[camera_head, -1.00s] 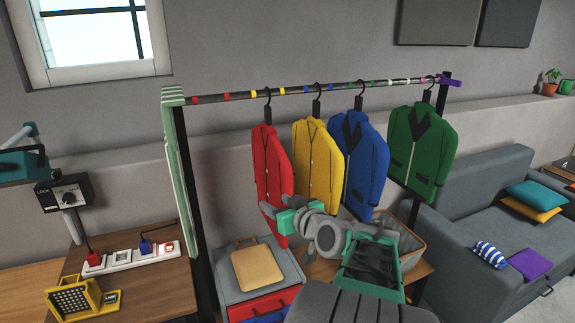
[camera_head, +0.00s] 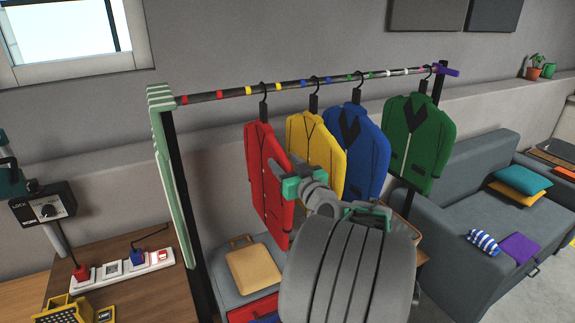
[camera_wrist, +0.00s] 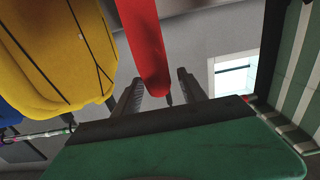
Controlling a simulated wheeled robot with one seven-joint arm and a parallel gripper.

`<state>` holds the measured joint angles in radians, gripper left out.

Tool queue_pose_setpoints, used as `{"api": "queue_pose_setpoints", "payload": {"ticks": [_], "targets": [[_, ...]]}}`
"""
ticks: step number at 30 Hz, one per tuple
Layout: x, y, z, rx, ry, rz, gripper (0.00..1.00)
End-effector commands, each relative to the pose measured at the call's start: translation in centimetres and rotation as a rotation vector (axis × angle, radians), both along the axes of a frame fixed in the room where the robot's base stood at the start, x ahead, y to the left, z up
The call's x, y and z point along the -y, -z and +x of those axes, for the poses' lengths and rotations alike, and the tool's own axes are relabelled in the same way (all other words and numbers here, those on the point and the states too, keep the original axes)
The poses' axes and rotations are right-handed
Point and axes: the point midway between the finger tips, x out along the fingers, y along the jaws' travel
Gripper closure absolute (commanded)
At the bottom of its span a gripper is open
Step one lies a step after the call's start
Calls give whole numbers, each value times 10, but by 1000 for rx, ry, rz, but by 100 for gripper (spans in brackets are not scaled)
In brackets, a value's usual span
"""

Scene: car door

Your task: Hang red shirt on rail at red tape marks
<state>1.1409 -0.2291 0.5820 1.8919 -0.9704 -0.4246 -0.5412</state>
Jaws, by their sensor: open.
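The red shirt (camera_head: 266,190) hangs from a dark hook on the rail (camera_head: 330,80), between two yellow tape marks. Two red tape marks, one nearer the left end (camera_head: 183,100) and one to its right (camera_head: 215,93), are to the left of the shirt, with bare rail between them. My gripper (camera_head: 284,166) is in front of the shirt's right side in the head view, its fingertips partly hard to make out. In the wrist view the open fingers (camera_wrist: 160,88) stand on either side of the narrow red shirt (camera_wrist: 146,45); I cannot tell whether they touch it.
Yellow (camera_head: 316,150), blue (camera_head: 356,150) and green (camera_head: 418,140) shirts hang to the right. The pale green rack end (camera_head: 165,150) stands left. A grey box with a tan board (camera_head: 253,267) is below. A grey sofa (camera_head: 450,220) stands right.

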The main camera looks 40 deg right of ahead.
Motion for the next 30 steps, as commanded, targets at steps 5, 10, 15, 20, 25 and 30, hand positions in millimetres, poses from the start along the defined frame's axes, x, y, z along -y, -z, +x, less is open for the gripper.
{"api": "queue_pose_setpoints", "payload": {"ticks": [5,10,15,20,25,30], "targets": [[7,-2,27,-1,-3,2,51],[9,0,34,-1,-2,0,51],[8,0,35,0,-4,0,52],[8,0,35,-1,-4,0,65],[8,0,35,-1,-4,0,79],[8,0,34,-1,-4,0,93]]}}
